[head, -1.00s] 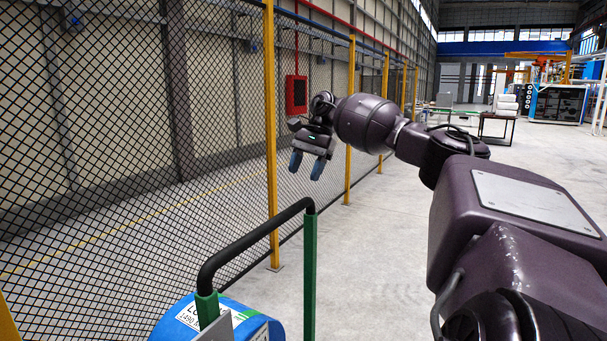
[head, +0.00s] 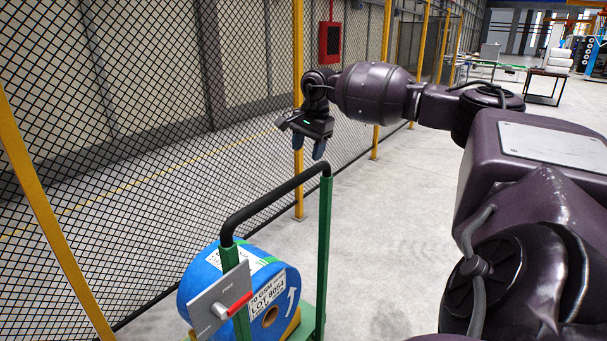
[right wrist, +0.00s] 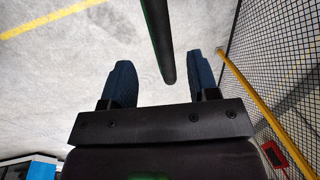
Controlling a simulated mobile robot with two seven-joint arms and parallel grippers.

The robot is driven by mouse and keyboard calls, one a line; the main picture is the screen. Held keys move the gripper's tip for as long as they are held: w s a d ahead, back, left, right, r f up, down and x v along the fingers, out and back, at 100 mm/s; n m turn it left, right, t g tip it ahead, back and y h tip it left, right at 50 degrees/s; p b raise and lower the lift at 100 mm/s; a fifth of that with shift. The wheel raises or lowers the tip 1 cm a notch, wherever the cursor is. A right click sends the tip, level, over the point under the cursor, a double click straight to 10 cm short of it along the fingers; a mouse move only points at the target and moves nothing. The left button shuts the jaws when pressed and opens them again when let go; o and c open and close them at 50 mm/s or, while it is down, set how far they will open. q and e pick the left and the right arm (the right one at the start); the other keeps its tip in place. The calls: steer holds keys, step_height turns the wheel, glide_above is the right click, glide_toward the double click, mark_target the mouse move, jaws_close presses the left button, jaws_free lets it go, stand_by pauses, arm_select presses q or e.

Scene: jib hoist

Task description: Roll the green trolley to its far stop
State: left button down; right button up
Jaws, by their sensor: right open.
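The green trolley (head: 323,250) stands at the bottom middle of the head view, with green posts and a black handle bar (head: 278,197) across their tops. It carries a blue roll (head: 208,268) with a white label. A grey plate with a red lever (head: 239,304) is fixed on its near post. My right gripper (head: 309,148) is open, fingers pointing down, above the far end of the bar. In the right wrist view the dark bar (right wrist: 160,45) shows between the two blue fingertips, with no contact visible. My left gripper is not in view.
A mesh fence with yellow posts (head: 298,90) runs along the left, close beside the trolley and my right gripper. A table (head: 545,82) stands far back right. The grey floor right of the trolley is clear.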

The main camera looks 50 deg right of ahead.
mark_target(303, 174)
steer(key=f, duration=0.2)
steer(key=w+f, duration=0.1)
steer(key=f, duration=0.5)
steer(key=shift+w+f, duration=0.15)
steer(key=shift+w, duration=0.2)
